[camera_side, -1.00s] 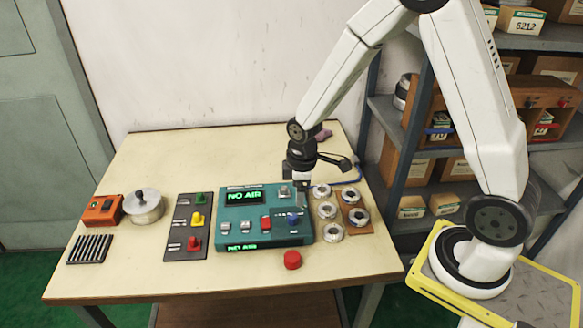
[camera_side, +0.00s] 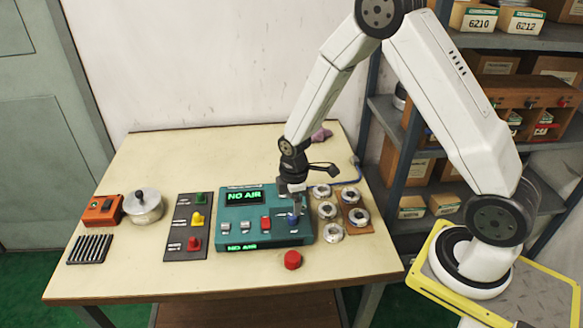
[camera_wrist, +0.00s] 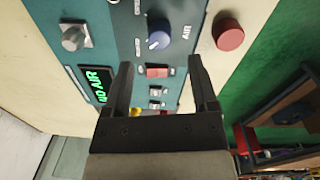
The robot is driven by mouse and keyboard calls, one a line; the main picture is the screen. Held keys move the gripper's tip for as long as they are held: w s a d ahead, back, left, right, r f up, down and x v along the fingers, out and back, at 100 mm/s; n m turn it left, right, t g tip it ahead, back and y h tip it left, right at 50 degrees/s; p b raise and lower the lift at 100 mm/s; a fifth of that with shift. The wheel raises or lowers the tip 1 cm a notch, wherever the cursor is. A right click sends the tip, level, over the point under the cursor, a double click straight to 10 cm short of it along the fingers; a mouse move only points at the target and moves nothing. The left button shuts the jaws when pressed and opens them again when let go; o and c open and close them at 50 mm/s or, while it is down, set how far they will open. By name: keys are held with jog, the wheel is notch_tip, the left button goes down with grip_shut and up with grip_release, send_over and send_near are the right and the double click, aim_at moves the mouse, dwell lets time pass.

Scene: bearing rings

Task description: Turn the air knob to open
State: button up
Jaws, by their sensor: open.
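The air knob is a round blue knob (camera_side: 293,219) with a white pointer line, on the teal control box (camera_side: 230,212). In the wrist view the blue knob (camera_wrist: 159,41) sits on a dark panel marked AIR, just beyond the fingertips. My gripper (camera_side: 293,203) is just above the knob in the side view. In the wrist view my gripper (camera_wrist: 158,64) is open and empty, its fingers on either side of a red rocker switch (camera_wrist: 157,71). The green display (camera_side: 243,197) reads NO AIR. Contact with the knob cannot be made out.
A silver knob (camera_wrist: 75,37) is also on the box. A red button (camera_side: 293,260) stands at its front. Bearing rings (camera_side: 334,232) lie close on the right. A lever panel (camera_side: 185,228), a lidded pot (camera_side: 143,206) and an orange box (camera_side: 103,209) stand left.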

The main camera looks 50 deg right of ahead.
aim_at(293, 216)
jog(key=shift+w+f, duration=0.1)
jog(key=shift+f, duration=2.65)
grip_shut()
